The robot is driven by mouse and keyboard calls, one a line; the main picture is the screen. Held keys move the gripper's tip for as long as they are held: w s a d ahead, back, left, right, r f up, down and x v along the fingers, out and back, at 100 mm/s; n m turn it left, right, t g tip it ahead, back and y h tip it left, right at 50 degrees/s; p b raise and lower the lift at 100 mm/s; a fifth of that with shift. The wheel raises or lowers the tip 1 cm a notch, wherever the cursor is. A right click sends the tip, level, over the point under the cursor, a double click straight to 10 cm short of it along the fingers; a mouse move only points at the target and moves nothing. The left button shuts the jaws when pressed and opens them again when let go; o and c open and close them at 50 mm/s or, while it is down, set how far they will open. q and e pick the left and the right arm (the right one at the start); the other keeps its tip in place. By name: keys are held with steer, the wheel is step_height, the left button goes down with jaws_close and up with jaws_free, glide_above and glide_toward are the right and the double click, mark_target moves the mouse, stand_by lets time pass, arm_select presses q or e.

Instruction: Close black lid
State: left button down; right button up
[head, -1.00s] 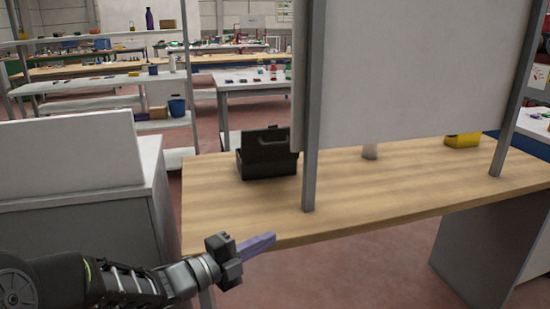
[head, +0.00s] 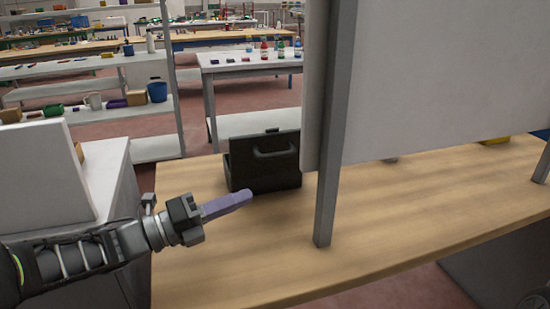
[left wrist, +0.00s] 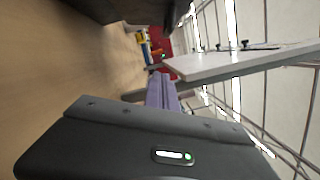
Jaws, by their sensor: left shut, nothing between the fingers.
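A black case (head: 266,180) stands on the wooden table, left of the grey post. Its black lid (head: 262,148) is raised at the back, with a handle showing on it. My left gripper (head: 248,195) has purple fingers that are shut and empty. In the head view, its tips appear just in front of the case's lower left front; I cannot tell whether they touch it. In the left wrist view, the shut fingers (left wrist: 162,92) point along the table, and a dark shape, likely the case, fills the top edge. My right gripper is not in view.
A grey post (head: 335,140) with a white panel (head: 425,75) rises from the wooden table (head: 420,210) right of the case. A white cabinet (head: 105,175) stands at the left. The tabletop in front of the case is clear.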

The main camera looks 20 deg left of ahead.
mark_target(273, 161)
arm_select(q)
steer(key=shift+s+d, duration=0.1)
steer(key=shift+s, duration=0.05)
steer(key=w+d+r+p, duration=0.2)
steer(key=w+d, duration=0.3)
steer(key=w, duration=0.5)
steer(key=shift+d+r, duration=0.15)
steer(key=shift+r, duration=0.25)
steer(key=shift+r+p, duration=0.1)
steer(key=shift+p, duration=0.25)
